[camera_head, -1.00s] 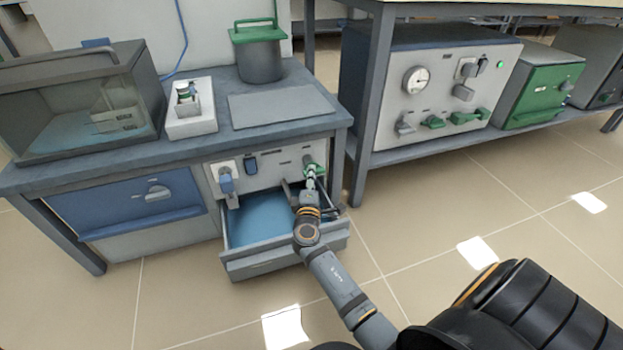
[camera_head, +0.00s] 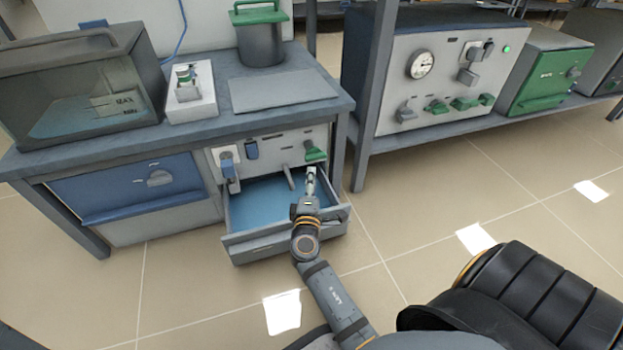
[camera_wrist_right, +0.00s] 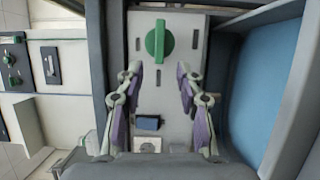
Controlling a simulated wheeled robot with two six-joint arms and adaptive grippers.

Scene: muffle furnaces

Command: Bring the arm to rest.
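My right arm reaches in from the bottom of the head view, over the open drawer (camera_head: 283,247) with its blue inside. My right gripper (camera_head: 311,172) is just in front of and below the green knob (camera_head: 315,152) on the bench's front panel. In the right wrist view its two fingers (camera_wrist_right: 157,70) are spread, with nothing between them. The green knob also shows there (camera_wrist_right: 158,42), beyond the fingertips and apart from them. My left gripper is not in view.
The panel also has a blue switch (camera_head: 251,149) and a blue plug (camera_head: 227,166). The bench top (camera_head: 215,121) carries a glass-fronted tank (camera_head: 75,95), a white holder (camera_head: 191,108) and a lidded pot (camera_head: 260,42). A furnace control box (camera_head: 440,75) stands right. Floor in front is clear.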

